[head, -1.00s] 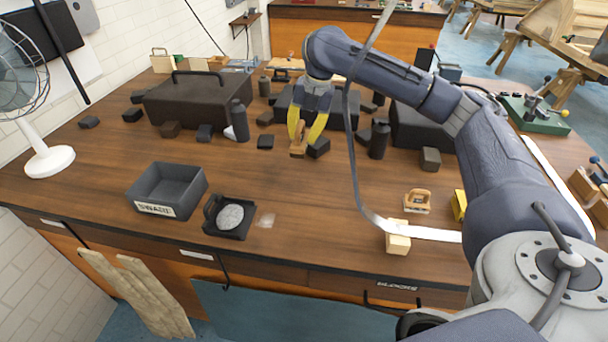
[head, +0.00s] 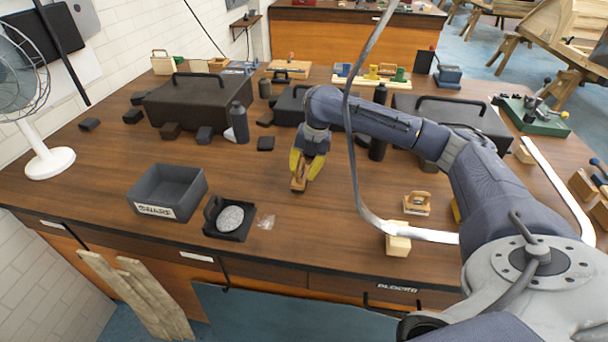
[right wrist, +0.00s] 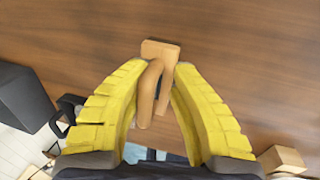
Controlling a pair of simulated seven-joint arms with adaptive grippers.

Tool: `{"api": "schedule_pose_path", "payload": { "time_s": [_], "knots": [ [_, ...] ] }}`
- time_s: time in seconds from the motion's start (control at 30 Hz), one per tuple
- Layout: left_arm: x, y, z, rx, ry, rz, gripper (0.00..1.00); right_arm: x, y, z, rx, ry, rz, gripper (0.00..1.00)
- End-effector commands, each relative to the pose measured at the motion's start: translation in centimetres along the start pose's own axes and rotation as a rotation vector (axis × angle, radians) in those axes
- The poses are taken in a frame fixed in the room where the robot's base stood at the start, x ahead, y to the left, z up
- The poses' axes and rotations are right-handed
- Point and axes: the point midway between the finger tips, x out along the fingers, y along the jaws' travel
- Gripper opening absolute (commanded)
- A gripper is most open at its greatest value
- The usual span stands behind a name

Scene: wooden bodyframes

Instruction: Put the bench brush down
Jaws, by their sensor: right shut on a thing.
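The bench brush (head: 298,184) is a small tan wooden piece held at the tips of my right gripper (head: 306,168). The right wrist view shows the wooden brush (right wrist: 159,50) between the two yellow fingers of the right gripper (right wrist: 160,85). Its bristles are hidden in both views. In the head view the brush is over the open middle of the wooden tabletop (head: 330,225); whether it touches the top I cannot tell. My left gripper is out of view.
A dark open bin (head: 166,192) and a black dustpan-like tray (head: 228,218) with a grey round thing stand to the left. Wooden blocks (head: 398,240) stand to the right. Dark boxes and a bottle (head: 239,122) line the back. The tabletop around the brush is clear.

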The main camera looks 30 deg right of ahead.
Motion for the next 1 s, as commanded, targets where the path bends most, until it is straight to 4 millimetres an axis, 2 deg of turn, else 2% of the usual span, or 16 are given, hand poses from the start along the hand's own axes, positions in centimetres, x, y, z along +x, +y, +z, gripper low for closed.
{"api": "schedule_pose_path", "payload": {
  "time_s": [0.13, 0.37, 0.4, 0.63, 0.87, 1.0],
  "knots": [
    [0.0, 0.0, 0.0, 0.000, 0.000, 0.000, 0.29, 1.6, -0.3, 0.0, 0.000, 0.000, 0.000, 0.00],
    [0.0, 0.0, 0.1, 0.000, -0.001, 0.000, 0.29, 1.7, -0.3, 0.0, 0.000, -0.001, 0.001, 0.00],
    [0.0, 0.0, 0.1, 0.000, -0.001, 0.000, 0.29, 1.7, -0.3, 0.0, 0.000, -0.001, 0.000, 0.24],
    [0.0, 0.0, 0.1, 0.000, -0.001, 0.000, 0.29, 1.7, -0.4, 0.0, -0.001, -0.001, 0.000, 0.50],
    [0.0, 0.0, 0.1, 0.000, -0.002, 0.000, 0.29, 1.7, -0.4, 0.0, -0.001, -0.001, 0.000, 0.50],
    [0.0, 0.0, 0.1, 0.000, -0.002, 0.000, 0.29, 1.0, -0.4, 0.1, -0.001, -0.002, 0.000, 0.50]
  ]
}}
